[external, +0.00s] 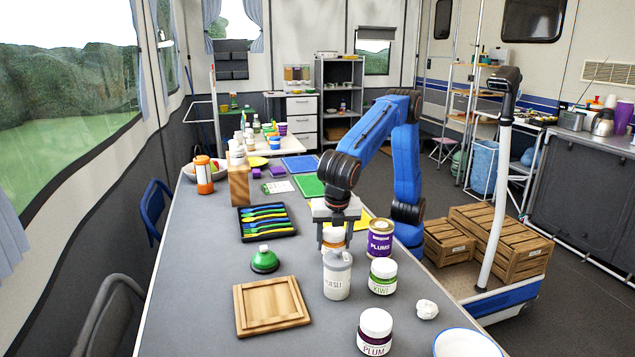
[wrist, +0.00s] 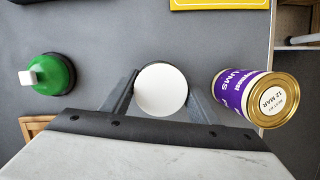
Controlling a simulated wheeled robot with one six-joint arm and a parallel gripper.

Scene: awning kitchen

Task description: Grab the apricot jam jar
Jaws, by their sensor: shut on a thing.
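The apricot jam jar (external: 334,236) stands on the grey table behind the muesli container. Its orange body and pale lid show in part in the external view, and its label is hidden. In the wrist view only its round white lid (wrist: 161,88) shows, between the two fingers. My gripper (external: 333,242) points down over the jar and is shut on it, one finger on each side. I cannot tell whether the jar is lifted off the table.
A muesli container (external: 337,277) stands just in front of the jar. A purple plums can (external: 380,240) and a kiwi jar (external: 383,278) are to the right. A green-topped object (external: 264,260) and a wooden board (external: 253,306) are to the left. A cutlery tray (external: 268,236) lies further back.

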